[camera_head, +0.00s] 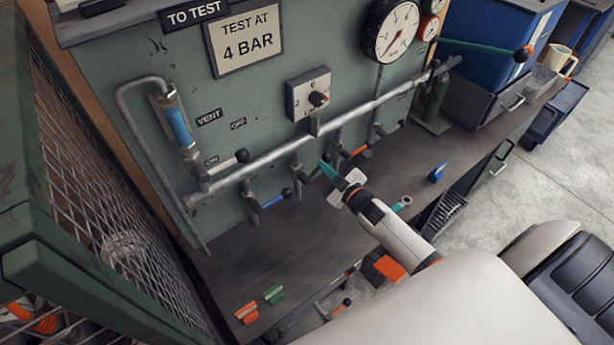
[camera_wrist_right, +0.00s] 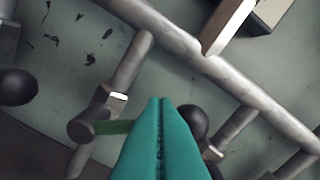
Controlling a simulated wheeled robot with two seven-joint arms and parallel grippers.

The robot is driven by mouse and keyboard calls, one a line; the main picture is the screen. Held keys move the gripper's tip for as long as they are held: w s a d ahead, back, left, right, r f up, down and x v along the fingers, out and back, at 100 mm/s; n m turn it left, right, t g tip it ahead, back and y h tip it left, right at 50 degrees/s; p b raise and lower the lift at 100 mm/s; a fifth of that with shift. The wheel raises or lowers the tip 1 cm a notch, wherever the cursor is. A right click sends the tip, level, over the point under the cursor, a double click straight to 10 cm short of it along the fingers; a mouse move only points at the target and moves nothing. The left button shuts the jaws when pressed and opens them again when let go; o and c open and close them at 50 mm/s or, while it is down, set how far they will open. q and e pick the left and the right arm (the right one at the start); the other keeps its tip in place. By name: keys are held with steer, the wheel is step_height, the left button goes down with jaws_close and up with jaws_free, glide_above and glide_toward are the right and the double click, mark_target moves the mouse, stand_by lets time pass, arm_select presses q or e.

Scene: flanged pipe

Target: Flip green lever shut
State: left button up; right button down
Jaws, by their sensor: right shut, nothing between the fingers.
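The green lever (camera_wrist_right: 115,127) shows in the right wrist view as a short green bar beside a grey valve hub (camera_wrist_right: 82,126) on a branch pipe. It points right, at an angle across the branch. My fingers hide its middle, and a black knob (camera_wrist_right: 190,121) shows just right of them. My right gripper (camera_head: 324,167) has teal fingers pressed together with nothing between them. Its tips (camera_wrist_right: 160,102) overlap the lever in the wrist view; I cannot tell whether they touch it. In the head view the lever is mostly lost behind the fingers. My left gripper is not in view.
A blue lever (camera_head: 272,202) sits left on the same long grey pipe (camera_head: 262,160), and an orange lever (camera_head: 358,151) sits right. A dial box (camera_head: 310,95) and a pressure gauge (camera_head: 391,30) are above. Coloured clips stand on the dark bench (camera_head: 285,240). A mesh guard (camera_head: 110,180) is left.

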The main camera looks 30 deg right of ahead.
arm_select(q)
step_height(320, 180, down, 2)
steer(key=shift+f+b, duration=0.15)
steer(key=shift+b, duration=0.95)
arm_select(e)
steer(key=f+m, duration=0.1)
steer(key=d+f+m, duration=0.1)
steer(key=m, duration=0.1)
steer(key=d+f+m, duration=0.1)
steer(key=m, duration=0.1)
steer(key=shift+w+d+f+y, duration=0.1)
steer(key=shift+w+f+y, duration=0.1)
steer(key=shift+y, duration=0.1)
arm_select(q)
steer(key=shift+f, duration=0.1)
arm_select(e)
steer(key=shift+f, duration=0.15)
